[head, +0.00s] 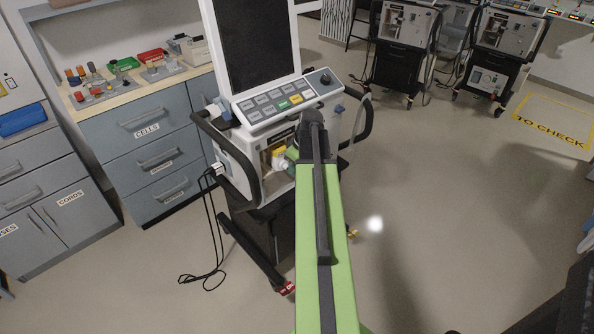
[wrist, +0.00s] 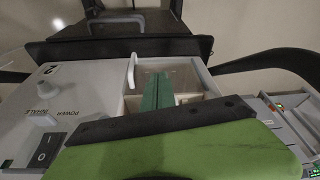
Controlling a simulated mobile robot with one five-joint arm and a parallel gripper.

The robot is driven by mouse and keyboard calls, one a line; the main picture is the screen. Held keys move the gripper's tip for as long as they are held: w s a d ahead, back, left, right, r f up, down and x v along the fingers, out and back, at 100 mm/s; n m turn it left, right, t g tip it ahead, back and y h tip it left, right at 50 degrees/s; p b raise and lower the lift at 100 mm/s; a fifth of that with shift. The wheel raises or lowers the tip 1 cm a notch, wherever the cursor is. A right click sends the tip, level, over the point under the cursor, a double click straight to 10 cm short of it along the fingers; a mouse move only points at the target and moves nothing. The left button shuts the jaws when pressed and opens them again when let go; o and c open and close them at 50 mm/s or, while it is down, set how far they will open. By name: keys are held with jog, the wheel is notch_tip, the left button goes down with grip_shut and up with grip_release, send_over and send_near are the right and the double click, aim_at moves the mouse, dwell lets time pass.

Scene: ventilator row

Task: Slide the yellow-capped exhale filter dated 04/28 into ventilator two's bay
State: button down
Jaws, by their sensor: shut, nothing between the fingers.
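Ventilator two (head: 240,155) stands in the middle of the head view, and its front panel (wrist: 80,95) fills the left of the wrist view, with an upside-down "2" on it. A yellow cap (head: 278,152) with a pale body below shows at the bay opening (head: 265,163), just left of my gripper (head: 291,154). No date is readable, and I cannot tell how deep the filter sits. In the wrist view my green fingers (wrist: 158,91) are shut and empty, pointing into the bay recess (wrist: 182,76). The filter is not clear there.
A white lever (wrist: 131,70) stands beside the recess. Black side handles (head: 357,120) flank the ventilator. A black cord (head: 210,230) hangs to the floor on its left. A counter (head: 75,105) with small parts and trays is at left.

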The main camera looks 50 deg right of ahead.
jog(key=shift+w+a, duration=0.15)
jog(key=shift+w, duration=1.1)
jog(key=shift+s, duration=0.1)
jog(key=s+r+p, duration=0.7)
jog(key=r+p, duration=0.2)
jog(key=shift+d+r+p, duration=0.35)
jog(key=shift+d, duration=0.05)
jog(key=shift+f, duration=0.1)
